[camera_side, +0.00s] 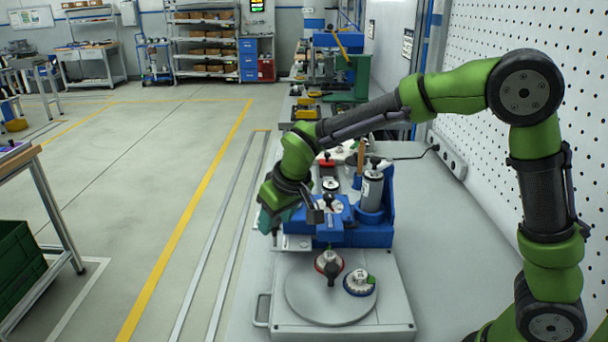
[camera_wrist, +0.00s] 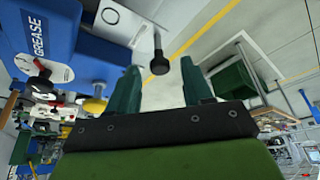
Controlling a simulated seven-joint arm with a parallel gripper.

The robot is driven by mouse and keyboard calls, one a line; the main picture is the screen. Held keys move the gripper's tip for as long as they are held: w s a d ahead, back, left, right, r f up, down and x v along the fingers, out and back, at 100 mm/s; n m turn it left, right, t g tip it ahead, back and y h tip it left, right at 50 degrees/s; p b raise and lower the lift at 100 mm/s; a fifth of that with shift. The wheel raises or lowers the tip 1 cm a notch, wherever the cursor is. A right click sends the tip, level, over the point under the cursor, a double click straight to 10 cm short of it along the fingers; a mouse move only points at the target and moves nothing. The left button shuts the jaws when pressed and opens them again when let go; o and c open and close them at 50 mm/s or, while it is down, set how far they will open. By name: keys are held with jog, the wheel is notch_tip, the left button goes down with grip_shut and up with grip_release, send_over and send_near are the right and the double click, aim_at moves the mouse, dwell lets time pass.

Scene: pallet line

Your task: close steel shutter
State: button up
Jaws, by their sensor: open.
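A pale steel plate (camera_wrist: 118,20), which I take to be the shutter, sits beside the blue grease unit (camera_wrist: 45,30) in the wrist view. A black round knob (camera_wrist: 160,64) on a short stem stands at its edge. My gripper (camera_wrist: 160,72) is open, its two green fingers apart, with the knob appearing between their tips. I cannot tell whether either finger touches it. In the side view my gripper (camera_side: 272,218) is at the left side of the blue unit (camera_side: 355,236), by the pale plate (camera_side: 297,243). The knob is not clear there.
A grey round plate (camera_side: 305,305) in front carries a red-collared piece (camera_side: 329,263) and a blue-rimmed piece (camera_side: 359,283). A grey canister (camera_side: 372,188) stands at the unit's right. The perforated wall (camera_side: 535,45) bounds the right; open floor lies left.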

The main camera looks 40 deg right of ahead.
jog(key=shift+w+f, duration=0.15)
jog(key=shift+f, duration=0.15)
grip_shut()
send_over(306, 248)
dwell(0.6)
grip_release()
jog(key=v, duration=1.7)
